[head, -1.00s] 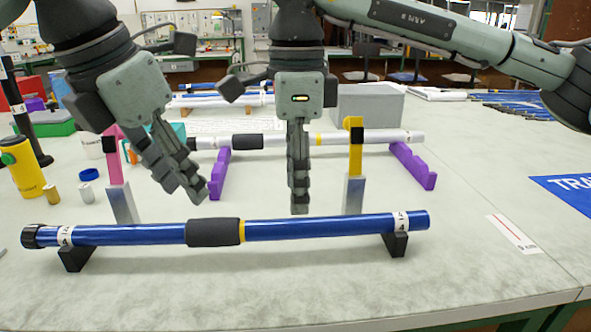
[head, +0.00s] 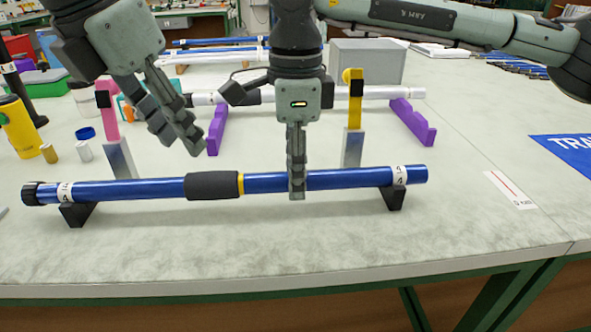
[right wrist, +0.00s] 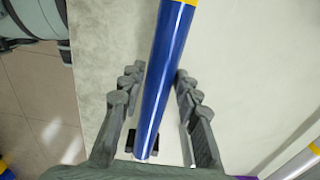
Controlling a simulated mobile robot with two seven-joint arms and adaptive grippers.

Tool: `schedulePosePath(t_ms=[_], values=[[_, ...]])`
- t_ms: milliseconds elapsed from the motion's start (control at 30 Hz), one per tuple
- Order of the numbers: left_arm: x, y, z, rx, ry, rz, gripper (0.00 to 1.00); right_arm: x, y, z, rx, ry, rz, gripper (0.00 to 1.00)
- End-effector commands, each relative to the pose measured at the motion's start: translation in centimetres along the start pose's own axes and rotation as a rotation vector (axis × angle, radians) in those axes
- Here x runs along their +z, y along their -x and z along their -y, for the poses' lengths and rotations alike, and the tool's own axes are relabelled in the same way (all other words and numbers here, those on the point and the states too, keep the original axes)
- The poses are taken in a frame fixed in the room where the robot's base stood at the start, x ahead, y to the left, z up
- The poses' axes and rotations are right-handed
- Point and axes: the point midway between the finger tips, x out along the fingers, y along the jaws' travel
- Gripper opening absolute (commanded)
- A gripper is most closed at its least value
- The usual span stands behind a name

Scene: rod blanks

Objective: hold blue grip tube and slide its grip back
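The blue grip tube (head: 345,179) lies level across two black supports, with number labels near both ends and a black cap at its left end. Its black grip (head: 212,186) sits left of the tube's middle, with a yellow ring (head: 240,184) at the grip's right edge. My right gripper (head: 297,193) is at the tube, right of the ring. In the right wrist view its open fingers (right wrist: 157,105) stand on either side of the blue tube (right wrist: 166,75), with gaps. My left gripper (head: 190,147) hangs behind and above the grip, apart from it; its opening is unclear.
Behind the tube stand a pink-topped post (head: 110,115) and a yellow-topped post (head: 354,125). A white tube (head: 375,92) rests on purple supports (head: 412,122) further back. A yellow bottle (head: 18,127) stands at left. The table in front is clear.

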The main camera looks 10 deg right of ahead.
Motion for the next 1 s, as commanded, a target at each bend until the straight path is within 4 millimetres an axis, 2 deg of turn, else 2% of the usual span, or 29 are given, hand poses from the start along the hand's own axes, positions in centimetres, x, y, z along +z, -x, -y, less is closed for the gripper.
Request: schedulePosePath(t_ms=[33, 200, 233, 267, 433, 567, 667, 767, 1000], values=[[0.0, 0.0, 0.0, 0.0, 0.0, 0.0, 0.34, 0.0, 0.0, 0.0, 0.0, 0.0, 0.0, 0.23], [0.0, 0.0, 0.0, 0.0, 0.0, 0.0, 0.34, 0.0, 0.0, 0.0, 0.0, 0.0, 0.0, 0.01], [0.0, 0.0, 0.0, 0.0, 0.0, 0.0, 0.34, 0.0, 0.0, 0.0, 0.0, 0.0, 0.0, 0.0], [0.0, 0.0, 0.0, 0.0, 0.0, 0.0, 0.36, 0.0, 0.0, 0.0, -0.001, 0.0, 0.0, 0.0], [0.0, 0.0, 0.0, 0.0, 0.002, 0.001, 0.57, 0.0, 0.0, 0.0, -0.001, -0.001, 0.0, 0.0], [-0.2, -0.1, 0.0, -0.005, 0.065, 0.014, 0.58, 0.0, 0.0, 0.0, -0.001, -0.001, 0.001, 0.0], [-0.6, -0.3, 0.2, -0.018, 0.199, 0.043, 0.58, 0.0, 0.0, 0.0, -0.001, -0.001, 0.001, 0.0], [-1.3, -0.4, 0.3, -0.039, 0.408, 0.087, 0.58, 0.0, 0.0, 0.0, -0.001, -0.001, 0.001, 0.0], [-3.0, -0.4, 0.3, -0.136, 1.007, 0.2, 0.58, 0.0, 0.1, 0.0, -0.001, -0.002, 0.0, 0.0]])
